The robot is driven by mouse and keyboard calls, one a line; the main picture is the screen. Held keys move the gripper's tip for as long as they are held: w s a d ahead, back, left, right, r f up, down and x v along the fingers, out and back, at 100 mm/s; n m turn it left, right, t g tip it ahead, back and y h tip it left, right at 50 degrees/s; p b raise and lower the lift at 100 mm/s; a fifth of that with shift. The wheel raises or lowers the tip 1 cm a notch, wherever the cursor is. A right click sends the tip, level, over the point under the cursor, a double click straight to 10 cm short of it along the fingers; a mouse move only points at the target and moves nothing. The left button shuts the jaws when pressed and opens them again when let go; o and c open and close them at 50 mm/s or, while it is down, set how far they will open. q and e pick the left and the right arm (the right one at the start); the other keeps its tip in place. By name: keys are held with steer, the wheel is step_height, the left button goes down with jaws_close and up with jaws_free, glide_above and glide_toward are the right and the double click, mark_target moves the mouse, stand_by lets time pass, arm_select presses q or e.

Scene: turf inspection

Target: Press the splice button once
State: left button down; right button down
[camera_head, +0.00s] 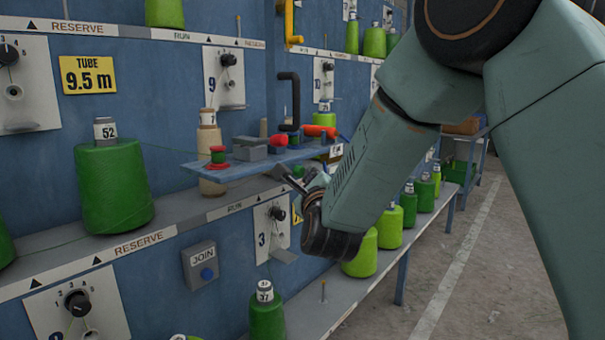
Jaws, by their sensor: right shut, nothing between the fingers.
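No label reading "splice" is legible. A small blue shelf (225,174) at centre holds grey blocks (250,149) and a red knob-like part (279,141); I cannot tell whether that part is a button. My right gripper (284,174) is shut and empty, by the front edge of the shelf, above and to the right of the JOIN box. My left gripper is not in view.
A large green yarn cone (112,185) stands on the grey ledge (75,247) at left. Another green cone (267,312) stands below, right of the JOIN box. Black hooks (290,95), knobs and more cones line the blue rack. Open floor (490,250) lies at right.

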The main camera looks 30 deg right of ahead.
steer(key=shift+w+a, duration=0.2)
steer(key=shift+w, duration=0.35)
stand_by(0.6)
steer(key=shift+s, duration=0.1)
steer(key=shift+s+d+b, duration=0.3)
steer(key=shift+s+d, duration=0.05)
steer(key=shift+s, duration=0.5)
steer(key=s, duration=0.1)
steer(key=s+d, duration=0.1)
steer(key=s, duration=0.1)
steer(key=s+d, duration=0.1)
steer(key=shift+s, duration=0.3)
stand_by(0.9)
